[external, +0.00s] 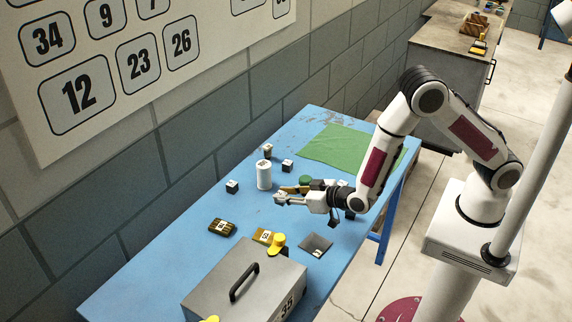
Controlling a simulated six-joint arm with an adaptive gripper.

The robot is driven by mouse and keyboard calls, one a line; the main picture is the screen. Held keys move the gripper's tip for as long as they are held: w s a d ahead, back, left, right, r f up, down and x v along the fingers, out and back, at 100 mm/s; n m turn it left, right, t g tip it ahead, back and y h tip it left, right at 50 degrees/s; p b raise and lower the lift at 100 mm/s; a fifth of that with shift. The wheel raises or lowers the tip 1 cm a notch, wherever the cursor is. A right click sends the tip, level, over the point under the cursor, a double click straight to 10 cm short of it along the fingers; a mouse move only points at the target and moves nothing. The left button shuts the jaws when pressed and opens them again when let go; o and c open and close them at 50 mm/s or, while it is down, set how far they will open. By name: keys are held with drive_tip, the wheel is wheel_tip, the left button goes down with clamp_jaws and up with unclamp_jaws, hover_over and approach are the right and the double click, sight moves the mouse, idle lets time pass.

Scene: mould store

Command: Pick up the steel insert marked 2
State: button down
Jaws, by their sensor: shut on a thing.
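My gripper (284,198) is over the middle of the blue table, beside the white cylinder. It is shut on a small grey block (279,197), which looks like a steel insert. The jaws partly hide it, and I cannot read its marking. I cannot tell whether it is clear of the table. Small dark blocks with pale marked faces stand nearby: one to the left (232,187), one behind the cylinder (267,152) and one to its right (288,166). Their numbers are too small to read.
The white cylinder (264,175) stands close to my gripper. A grey handled case (245,287), brass-coloured pieces (222,227), a yellow knob (278,241) and a dark square tray (316,244) are in front. A green cloth (336,147) lies behind. The table's left side is clear.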

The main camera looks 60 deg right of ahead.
drive_tip(key=shift+r, duration=2.55)
